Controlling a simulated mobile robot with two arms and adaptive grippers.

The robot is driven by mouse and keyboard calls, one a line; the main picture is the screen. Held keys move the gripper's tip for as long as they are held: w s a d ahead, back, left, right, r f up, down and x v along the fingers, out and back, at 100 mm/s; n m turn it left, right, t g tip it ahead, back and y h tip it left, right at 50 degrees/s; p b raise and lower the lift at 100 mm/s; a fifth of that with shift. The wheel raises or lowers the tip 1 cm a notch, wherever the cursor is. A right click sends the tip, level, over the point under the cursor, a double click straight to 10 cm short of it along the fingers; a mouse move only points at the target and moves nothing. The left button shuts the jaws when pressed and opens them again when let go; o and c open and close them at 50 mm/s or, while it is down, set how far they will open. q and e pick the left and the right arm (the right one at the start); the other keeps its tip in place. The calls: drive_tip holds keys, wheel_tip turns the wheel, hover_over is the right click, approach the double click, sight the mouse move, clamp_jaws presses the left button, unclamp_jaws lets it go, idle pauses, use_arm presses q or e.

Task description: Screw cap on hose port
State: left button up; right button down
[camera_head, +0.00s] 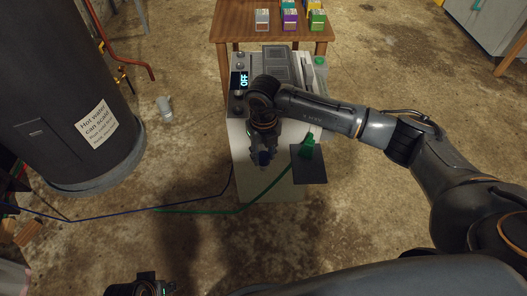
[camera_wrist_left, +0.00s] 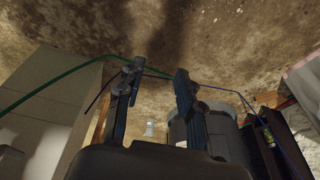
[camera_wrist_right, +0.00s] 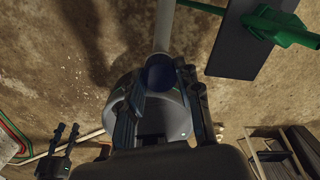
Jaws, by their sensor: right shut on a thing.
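My right gripper (camera_head: 263,158) is in front of the pale box (camera_head: 240,150), its fingers pointing down. In the right wrist view it is shut on a dark blue cap (camera_wrist_right: 159,74). A pale pipe (camera_wrist_right: 163,28) runs up to the cap in that view; it looks like the hose port. I cannot tell whether cap and pipe touch or are apart. My left gripper (camera_head: 145,284) is low at the bottom left of the head view. It also shows in the left wrist view (camera_wrist_left: 156,85), open and empty, its fingers apart.
A dark tank (camera_head: 60,80) stands at left. A wooden table (camera_head: 275,32) with small coloured boxes stands behind. The floor between is mostly clear.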

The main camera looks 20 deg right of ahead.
use_arm(q)
drive_tip(key=shift+s+f+p, duration=0.2)
drive_tip(key=shift+f+p, duration=0.5)
drive_tip(key=shift+f, duration=1.65)
use_arm(e)
drive_tip(key=shift+w+r+m, duration=0.1)
drive_tip(key=shift+r+m, duration=0.05)
drive_tip(key=shift+m, duration=0.55)
drive_tip(key=shift+w+r+m, duration=0.1)
drive_tip(key=shift+m, duration=0.6)
drive_tip(key=c, duration=1.1)
unclamp_jaws()
drive_tip(key=shift+c, duration=0.2)
drive_tip(key=o, duration=0.3)
drive_tip(key=shift+s, duration=0.15)
drive_tip(key=shift+f, duration=0.1)
wheel_tip(320, 180, up, 12)
